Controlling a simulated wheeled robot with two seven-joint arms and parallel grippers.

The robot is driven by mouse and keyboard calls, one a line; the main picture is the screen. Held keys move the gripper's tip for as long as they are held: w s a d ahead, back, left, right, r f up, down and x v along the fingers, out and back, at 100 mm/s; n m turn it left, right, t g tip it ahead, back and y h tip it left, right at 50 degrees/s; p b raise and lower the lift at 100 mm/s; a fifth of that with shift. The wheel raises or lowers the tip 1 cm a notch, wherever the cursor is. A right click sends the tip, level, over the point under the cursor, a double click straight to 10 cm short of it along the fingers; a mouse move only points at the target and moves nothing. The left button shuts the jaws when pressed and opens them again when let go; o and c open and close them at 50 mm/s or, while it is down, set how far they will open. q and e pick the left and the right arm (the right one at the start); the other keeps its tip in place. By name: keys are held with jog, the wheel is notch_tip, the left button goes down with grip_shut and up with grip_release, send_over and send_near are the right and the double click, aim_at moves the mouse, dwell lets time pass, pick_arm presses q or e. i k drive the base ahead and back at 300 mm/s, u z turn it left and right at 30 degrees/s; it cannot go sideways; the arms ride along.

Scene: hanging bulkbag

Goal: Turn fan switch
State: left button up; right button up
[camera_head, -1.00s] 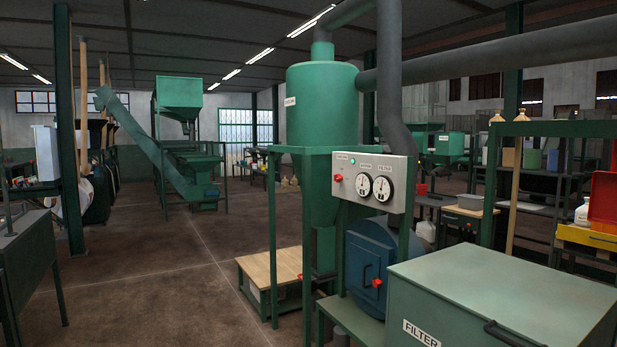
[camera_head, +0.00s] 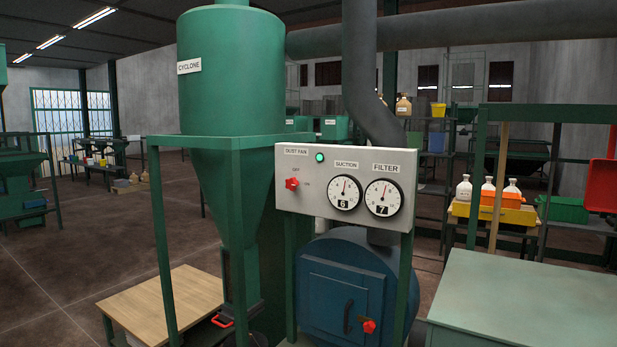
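The fan switch is a red knob (camera_head: 292,184) on the left of a grey control panel (camera_head: 330,211), under the label "DUST FAN" and beside small position marks. A green lamp (camera_head: 320,157) glows to the upper right of the knob. Two round gauges sit right of it, suction (camera_head: 344,193) reading 6 and filter (camera_head: 383,198) reading 7. Neither of my grippers shows in the head view.
The green cyclone (camera_head: 232,85) on its frame stands left of the panel. A blue fan housing (camera_head: 353,285) with a red knob sits below. A wooden-topped table (camera_head: 160,305) is at lower left and a green filter box (camera_head: 540,300) at lower right. Open floor lies left.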

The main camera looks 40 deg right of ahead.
aim_at(291, 184)
jog(key=z, duration=1.15)
jog(key=i, duration=1.25)
jog(key=z, duration=1.25)
